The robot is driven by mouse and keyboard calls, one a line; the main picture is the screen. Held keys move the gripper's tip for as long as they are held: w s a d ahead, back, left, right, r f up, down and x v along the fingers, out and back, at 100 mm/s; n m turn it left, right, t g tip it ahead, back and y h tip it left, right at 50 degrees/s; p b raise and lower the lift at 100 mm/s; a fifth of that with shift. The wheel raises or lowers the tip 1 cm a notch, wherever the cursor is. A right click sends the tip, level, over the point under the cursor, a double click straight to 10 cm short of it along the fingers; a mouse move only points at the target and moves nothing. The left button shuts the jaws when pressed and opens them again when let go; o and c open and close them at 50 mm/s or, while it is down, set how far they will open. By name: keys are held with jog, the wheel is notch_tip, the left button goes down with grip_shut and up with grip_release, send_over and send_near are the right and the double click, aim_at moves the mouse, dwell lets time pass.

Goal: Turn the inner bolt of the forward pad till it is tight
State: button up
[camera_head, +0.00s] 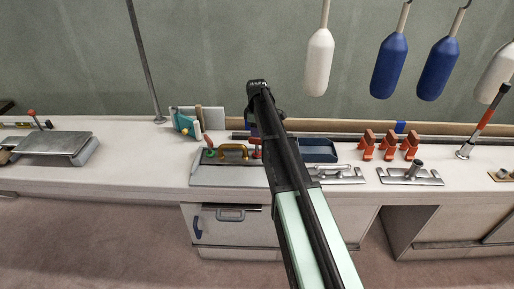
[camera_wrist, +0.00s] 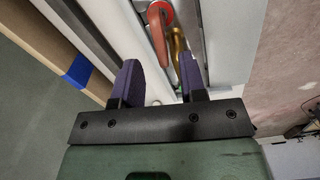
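A grey plate (camera_head: 232,176) with a brass-yellow handle (camera_head: 234,150) lies on the white bench. A red-handled piece (camera_head: 256,148) stands at the handle's right end, and another with a green part (camera_head: 208,143) at its left. I cannot tell which is the inner bolt. In the wrist view a red lever (camera_wrist: 157,18) and part of the brass handle (camera_wrist: 178,45) show ahead of my gripper (camera_wrist: 158,75). Its two purple fingers are apart with nothing gripped between them. In the head view my arm mostly hides the gripper and covers the plate's right side.
Right of my arm are a blue tray (camera_head: 318,150), a plate with a round post (camera_head: 408,177) and several orange clamps (camera_head: 390,140). A long wooden rail (camera_head: 350,127) runs along the back. Fenders (camera_head: 319,62) hang above. A metal plate (camera_head: 50,146) lies far left.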

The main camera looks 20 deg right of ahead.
aim_at(257, 139)
notch_tip(257, 139, down, 5)
jog(key=b, duration=0.3)
jog(key=shift+f, duration=0.2)
jog(key=shift+r, duration=0.15)
grip_shut()
